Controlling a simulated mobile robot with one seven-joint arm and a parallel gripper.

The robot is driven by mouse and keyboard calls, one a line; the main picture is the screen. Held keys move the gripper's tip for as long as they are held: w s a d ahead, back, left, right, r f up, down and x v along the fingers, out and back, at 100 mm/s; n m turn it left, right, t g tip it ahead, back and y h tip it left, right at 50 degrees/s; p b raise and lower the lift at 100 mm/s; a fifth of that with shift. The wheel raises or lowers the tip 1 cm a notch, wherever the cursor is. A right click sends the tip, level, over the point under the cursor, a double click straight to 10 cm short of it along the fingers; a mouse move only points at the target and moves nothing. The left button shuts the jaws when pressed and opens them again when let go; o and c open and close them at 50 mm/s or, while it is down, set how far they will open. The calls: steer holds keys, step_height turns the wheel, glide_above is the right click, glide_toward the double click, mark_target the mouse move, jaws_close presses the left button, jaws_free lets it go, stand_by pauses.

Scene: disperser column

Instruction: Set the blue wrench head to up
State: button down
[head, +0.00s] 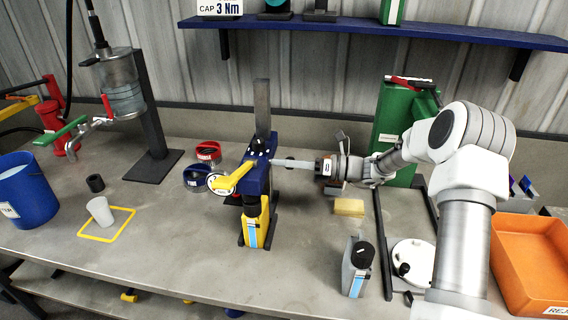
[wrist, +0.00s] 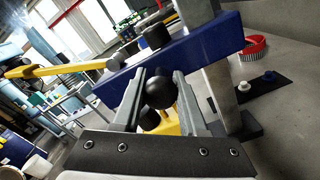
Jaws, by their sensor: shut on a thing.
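The blue head (head: 258,174) sits on a grey upright post (head: 262,105) in the middle of the bench. The head's exact setting is hard to read.
An orange bin (head: 535,250) is far right. The front middle bench is mostly clear.

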step_height(320, 180, up, 8)
steer(key=p, duration=0.5)
steer(key=shift+r+p, duration=0.15)
steer(key=shift+p, duration=0.15)
steer(key=shift+w, duration=0.1)
steer(key=c, duration=0.5)
jaws_free()
steer(key=shift+d, duration=0.3)
steer(key=s+d, duration=0.1)
steer(key=d, duration=0.4)
steer(key=s+d, duration=0.1)
steer(key=d, duration=0.5)
steer(key=s+d+b, duration=0.1)
steer(key=d, duration=0.4)
steer(key=shift+s+d, duration=0.25)
steer(key=shift+d, duration=0.05)
steer(key=shift+a, duration=0.1)
